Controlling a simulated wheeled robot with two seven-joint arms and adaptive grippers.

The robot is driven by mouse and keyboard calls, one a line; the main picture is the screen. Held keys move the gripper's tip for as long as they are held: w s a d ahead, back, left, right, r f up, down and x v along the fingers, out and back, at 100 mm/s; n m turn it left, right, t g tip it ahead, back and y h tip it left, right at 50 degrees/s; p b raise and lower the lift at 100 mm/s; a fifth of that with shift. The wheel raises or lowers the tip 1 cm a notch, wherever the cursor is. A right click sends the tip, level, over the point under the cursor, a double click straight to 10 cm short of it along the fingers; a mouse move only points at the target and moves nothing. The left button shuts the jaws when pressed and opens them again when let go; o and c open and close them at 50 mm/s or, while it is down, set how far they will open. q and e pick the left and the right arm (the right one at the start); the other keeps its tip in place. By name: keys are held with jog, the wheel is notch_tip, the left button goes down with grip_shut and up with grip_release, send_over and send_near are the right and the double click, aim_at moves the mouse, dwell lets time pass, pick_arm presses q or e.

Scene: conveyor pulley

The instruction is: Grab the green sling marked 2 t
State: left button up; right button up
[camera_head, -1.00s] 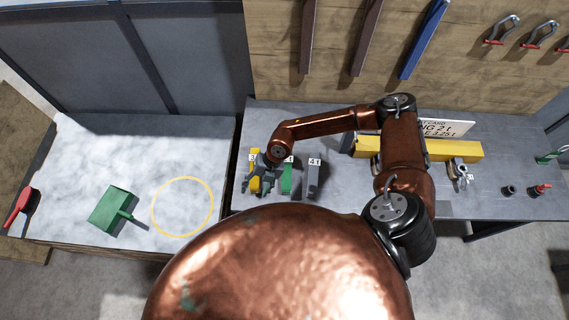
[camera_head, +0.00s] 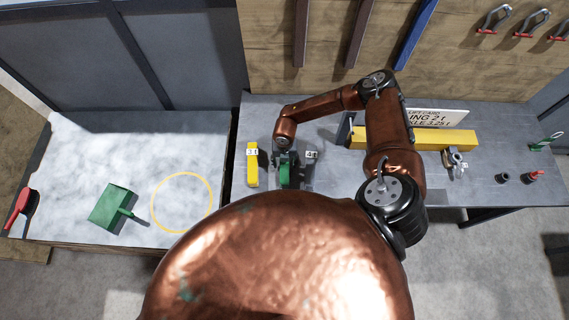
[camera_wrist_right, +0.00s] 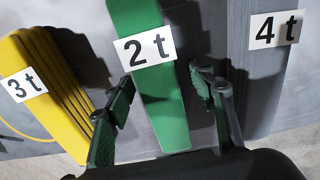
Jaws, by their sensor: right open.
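The green sling marked 2 t (camera_wrist_right: 163,108) lies on the grey bench between the other slings. In the right wrist view it runs up between the two fingers of my right gripper (camera_wrist_right: 162,92), which is open with one finger on each side. I see no clear contact with either finger. In the head view the gripper (camera_head: 287,168) is over the green sling (camera_head: 286,172) and partly hides it. The yellow sling marked 3 t (camera_head: 252,168) is to its left, and the grey sling marked 4 t (camera_head: 308,172) is to its right. My left gripper is out of view.
A lift card (camera_head: 437,118) stands behind a yellow beam (camera_head: 440,138) on the bench. Shackles (camera_head: 454,160) and small fittings lie to the right. At left, a pale table (camera_head: 75,160) carries a green dustpan (camera_head: 113,207), a red-handled brush (camera_head: 20,207) and a yellow ring marking (camera_head: 182,175).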

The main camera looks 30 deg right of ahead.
jog(key=shift+c, duration=0.2)
grip_shut()
dwell(0.5)
